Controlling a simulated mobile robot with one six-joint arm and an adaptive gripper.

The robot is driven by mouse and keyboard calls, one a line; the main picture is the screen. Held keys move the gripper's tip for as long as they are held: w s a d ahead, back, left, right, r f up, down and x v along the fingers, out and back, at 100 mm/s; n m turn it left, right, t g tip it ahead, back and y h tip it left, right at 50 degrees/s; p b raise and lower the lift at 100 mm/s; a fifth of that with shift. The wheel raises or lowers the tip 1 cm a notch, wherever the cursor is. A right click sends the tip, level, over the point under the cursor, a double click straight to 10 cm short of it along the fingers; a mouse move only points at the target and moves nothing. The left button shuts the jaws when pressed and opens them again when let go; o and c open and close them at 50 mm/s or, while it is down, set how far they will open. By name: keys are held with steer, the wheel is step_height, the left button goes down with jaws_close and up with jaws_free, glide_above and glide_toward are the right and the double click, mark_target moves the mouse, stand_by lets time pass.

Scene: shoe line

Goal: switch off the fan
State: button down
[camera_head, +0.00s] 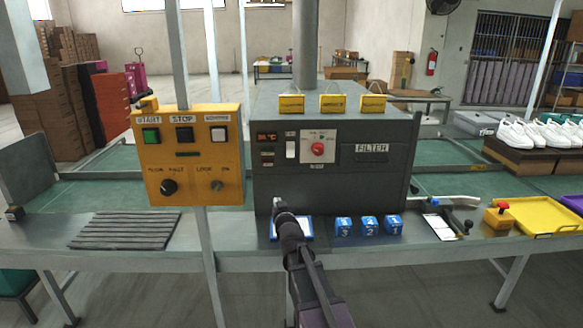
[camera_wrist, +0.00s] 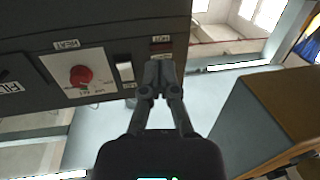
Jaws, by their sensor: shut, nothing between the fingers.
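A dark grey machine box (camera_head: 330,185) stands on the steel bench. Its front panel has a white rocker switch (camera_head: 291,149), also in the wrist view (camera_wrist: 125,72), and a red knob (camera_head: 317,149), also in the wrist view (camera_wrist: 80,76). The rocker's small label is unreadable, and I cannot tell which way it is pressed. My gripper (camera_head: 280,203) is shut and empty, low in front of the box. In the wrist view its fingertips (camera_wrist: 159,66) appear beside the rocker, near a small dark red display (camera_wrist: 162,48). Contact cannot be told. A black wall fan (camera_head: 441,6) hangs far back.
A yellow control box (camera_head: 190,192) with several buttons and knobs stands on a post left of the machine; its side shows close in the wrist view (camera_wrist: 275,100). Blue numbered blocks (camera_head: 369,225), an orange button box (camera_head: 499,215) and a yellow tray (camera_head: 545,212) lie right.

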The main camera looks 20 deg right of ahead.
steer(key=d+r+m+t+h+b, duration=0.2)
steer(key=d+r+t+h+b, duration=0.2)
steer(key=d+t+h+b, duration=0.1)
steer(key=shift+w+d+r+t+b, duration=0.3)
steer(key=shift+w+d+t+b, duration=0.05)
steer(key=shift+t, duration=0.35)
steer(key=shift+w, duration=0.1)
steer(key=p, duration=0.6)
glide_toward(291, 151)
step_height(291, 151, up, 5)
steer(key=w, duration=0.2)
steer(key=shift+w+d+f+b, duration=0.25)
steer(key=shift+w+d, duration=0.05)
steer(key=shift+w, duration=0.2)
steer(key=shift+w+d+f+b, duration=0.2)
steer(key=shift+w+d+f, duration=0.05)
steer(key=shift+w, duration=0.2)
steer(key=shift+w+d+f, duration=0.1)
steer(key=shift+w+d, duration=0.1)
steer(key=shift+w, duration=0.5)
